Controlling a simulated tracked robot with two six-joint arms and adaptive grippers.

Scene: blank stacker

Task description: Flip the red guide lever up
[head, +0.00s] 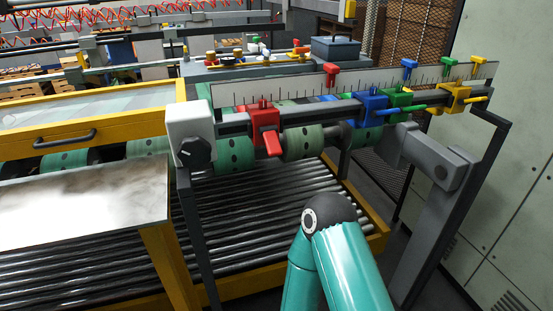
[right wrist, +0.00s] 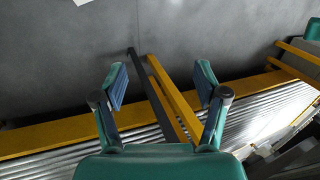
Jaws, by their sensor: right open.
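The red guide (head: 264,120) is a red block clamped on the dark cross rail above the roller bed. Its red lever (head: 272,144) hangs at its lower front, pointing down and toward me. My teal arm comes up from the bottom of the head view, below and right of the lever, with its gripper out of sight there. My right gripper (right wrist: 160,82) shows in the right wrist view, open with nothing between its fingers. That view shows floor, yellow bars and rollers, but no red lever. My left gripper is not in view.
Blue (head: 368,106), green (head: 396,101) and yellow (head: 456,98) guides sit farther right on the rail. A white box with a black knob (head: 196,152) stands just left of the red guide. A metal plate (head: 85,210) lies at the left. Rollers (head: 265,210) run below.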

